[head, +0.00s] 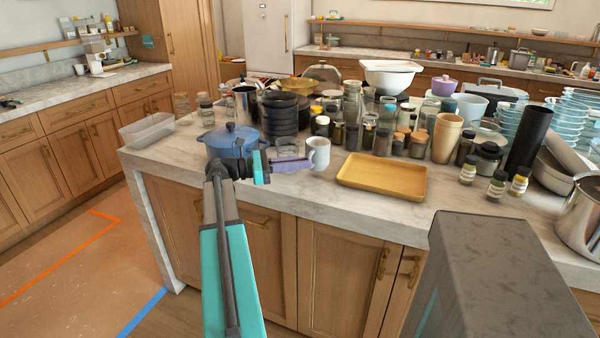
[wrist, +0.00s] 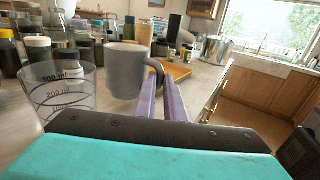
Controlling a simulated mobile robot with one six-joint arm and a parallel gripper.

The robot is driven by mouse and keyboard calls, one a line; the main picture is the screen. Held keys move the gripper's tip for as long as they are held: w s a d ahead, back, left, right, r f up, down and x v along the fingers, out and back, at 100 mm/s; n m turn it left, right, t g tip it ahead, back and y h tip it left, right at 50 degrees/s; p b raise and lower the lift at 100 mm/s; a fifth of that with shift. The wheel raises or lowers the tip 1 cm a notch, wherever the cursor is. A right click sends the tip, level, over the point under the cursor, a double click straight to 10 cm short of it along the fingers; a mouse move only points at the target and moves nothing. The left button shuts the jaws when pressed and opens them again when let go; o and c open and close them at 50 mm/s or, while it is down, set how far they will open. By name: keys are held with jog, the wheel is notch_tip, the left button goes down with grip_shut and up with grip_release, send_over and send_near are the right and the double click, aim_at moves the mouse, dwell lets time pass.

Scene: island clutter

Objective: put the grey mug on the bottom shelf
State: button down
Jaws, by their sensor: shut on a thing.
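The grey mug (head: 318,152) is at the island's front edge, just right of my gripper (head: 303,164). In the wrist view the mug (wrist: 125,72) is upright, with its handle facing the purple fingers (wrist: 158,88). The fingers are close together and shut on the handle. Whether the mug's base touches the counter or is slightly above it is hard to tell. No shelf is clearly the bottom shelf; wall shelves show at the back left (head: 62,42) and along the back right (head: 450,28).
A blue pot (head: 230,141) stands left of the mug, a yellow tray (head: 382,177) right of it. Many jars and dark stacked bowls (head: 280,115) crowd behind. A clear measuring cup (wrist: 62,95) is close on the wrist view's left. Open floor (head: 65,265) lies left of the island.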

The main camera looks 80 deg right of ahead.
jog(key=shift+d, duration=0.1)
jog(key=shift+d, duration=0.2)
jog(key=shift+w+d+f, duration=0.1)
jog(key=shift+d+f, duration=0.1)
jog(key=shift+a+f, duration=0.1)
jog(key=shift+f, duration=1.45)
jog(key=shift+f, duration=0.1)
jog(key=c, duration=1.8)
grip_release()
jog(key=shift+c, duration=0.2)
jog(key=shift+w, duration=0.2)
jog(key=v, duration=1.1)
jog(key=shift+w+a+b, duration=0.15)
jog(key=shift+w+b, duration=0.1)
jog(key=shift+b, duration=0.05)
